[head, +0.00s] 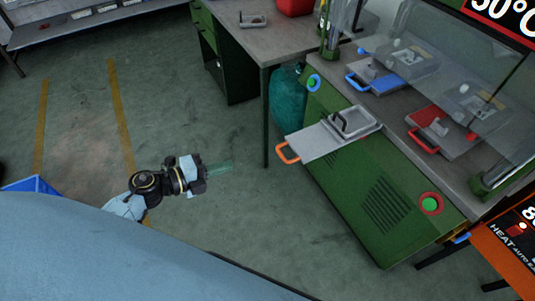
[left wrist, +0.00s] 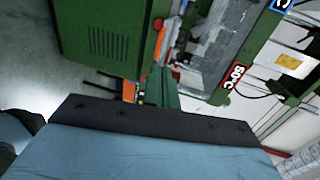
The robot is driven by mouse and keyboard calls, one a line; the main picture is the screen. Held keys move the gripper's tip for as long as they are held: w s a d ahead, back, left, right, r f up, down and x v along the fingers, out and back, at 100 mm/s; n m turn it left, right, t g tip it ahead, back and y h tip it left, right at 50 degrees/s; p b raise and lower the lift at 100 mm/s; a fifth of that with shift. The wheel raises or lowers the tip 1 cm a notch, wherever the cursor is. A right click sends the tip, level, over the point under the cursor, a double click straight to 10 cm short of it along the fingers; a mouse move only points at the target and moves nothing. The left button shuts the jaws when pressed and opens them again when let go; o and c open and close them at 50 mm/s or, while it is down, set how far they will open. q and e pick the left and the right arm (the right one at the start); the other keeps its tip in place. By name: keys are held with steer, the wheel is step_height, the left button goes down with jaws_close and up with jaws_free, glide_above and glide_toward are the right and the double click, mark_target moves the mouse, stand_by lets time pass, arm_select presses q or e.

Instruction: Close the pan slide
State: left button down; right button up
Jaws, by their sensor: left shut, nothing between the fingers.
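The pan slide (head: 316,141) is a flat grey plate with an orange loop handle (head: 287,153) at its left end. It juts out over the front edge of the green machine's top. A grey pan (head: 352,122) with a dark handle sits at its inner end. My left gripper (head: 228,166) is shut and empty, left of the orange handle and clear of it, over the floor. Its greenish fingers also show in the left wrist view (left wrist: 160,88). My right gripper is not in view.
The green machine (head: 375,195) carries a blue-handled slide (head: 378,77) and a red slide (head: 440,132) behind clear guards. Open floor surrounds my left gripper.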

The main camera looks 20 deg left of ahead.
arm_select(q)
steer(key=x, duration=1.3)
steer(key=shift+w+d+b, duration=0.2)
steer(key=shift+w+b, duration=0.15)
steer(key=shift+b, duration=0.1)
steer(key=shift+r, duration=0.1)
